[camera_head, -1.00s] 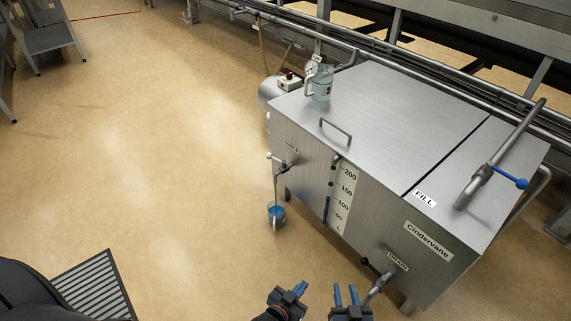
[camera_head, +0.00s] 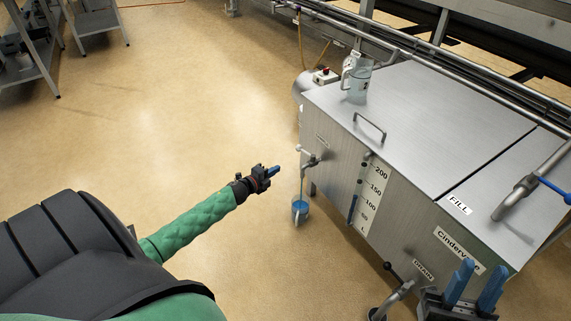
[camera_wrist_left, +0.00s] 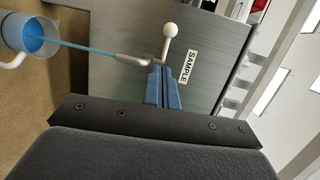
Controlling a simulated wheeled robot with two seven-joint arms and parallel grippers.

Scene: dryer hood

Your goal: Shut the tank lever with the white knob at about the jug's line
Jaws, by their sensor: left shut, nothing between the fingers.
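The steel tank (camera_head: 410,215) has a sample tap (camera_head: 310,160) on its front, with a lever ending in a white knob (camera_head: 298,149). The knob also shows in the left wrist view (camera_wrist_left: 171,30), standing off to one side of the tap. A blue stream (camera_wrist_left: 85,48) runs from the spout into a clear jug (camera_head: 300,216) below, which holds blue liquid (camera_wrist_left: 30,38). I cannot make out the jug's line. My left gripper (camera_head: 273,171) is shut and empty, just left of the tap; its fingers (camera_wrist_left: 165,82) point at the tap. My right gripper (camera_head: 474,286) is open, low at the right.
A drain valve (camera_head: 400,292) with a black knob is low on the tank front, near my right gripper. The floor (camera_head: 190,110) left of the tank is clear.

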